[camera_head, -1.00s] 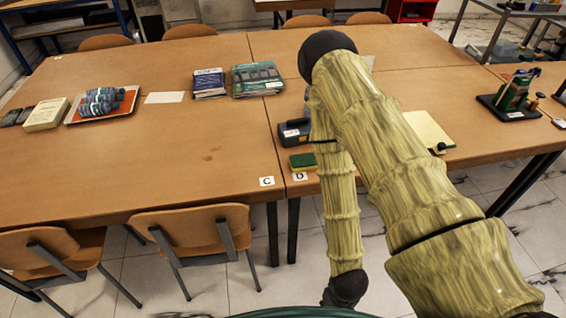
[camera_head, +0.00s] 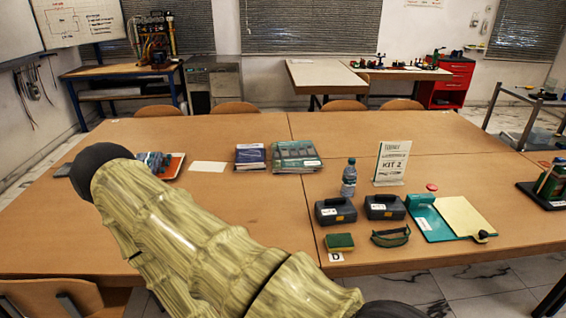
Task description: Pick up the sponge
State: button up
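A small sponge (camera_head: 340,242), green with a yellow edge, lies near the front edge of the table, just behind the label D (camera_head: 335,257). It is fully visible and nothing touches it from above. My arm, in a bark-like yellow-green covering, crosses the lower left of the view, left of the sponge. My gripper is not visible in this view.
Two dark cases (camera_head: 335,211) stand behind the sponge, and a green strapped pouch (camera_head: 390,237) lies to its right. The table (camera_head: 245,207) is clear left of the sponge.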

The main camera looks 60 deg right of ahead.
aim_at(344, 242)
jog(key=u, duration=0.2)
jog(key=k, duration=1.15)
jog(key=z, duration=1.6)
jog(key=i, duration=0.3)
jog(key=u, duration=0.15)
